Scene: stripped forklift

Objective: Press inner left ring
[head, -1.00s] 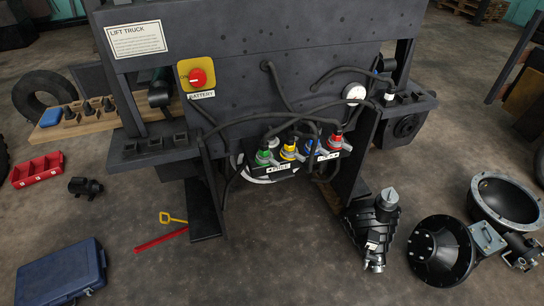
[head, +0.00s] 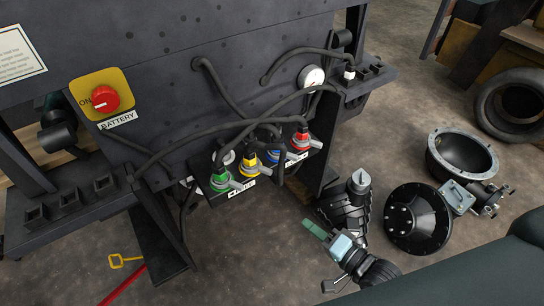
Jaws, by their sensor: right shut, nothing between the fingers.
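A row of coupling rings stands on a low plate under the truck's dark panel. From left to right they are a green ring (head: 220,177), a yellow ring (head: 249,164), a blue ring (head: 273,156) and a red ring (head: 302,135). The yellow one is the inner one on the left side. Hoses cross in front of the blue one. My right gripper (head: 315,229) is low at the right, its greenish tip pointing up and left towards the row. It is shut and empty, clearly apart from the rings. My left gripper is not in view.
Hoses loop across the panel above the rings. A yellow battery plate with a red knob (head: 105,98) is at left. A ribbed black unit (head: 345,208), a black dome (head: 418,220) and an open bowl (head: 462,152) lie on the floor at right. A tyre (head: 515,105) lies behind.

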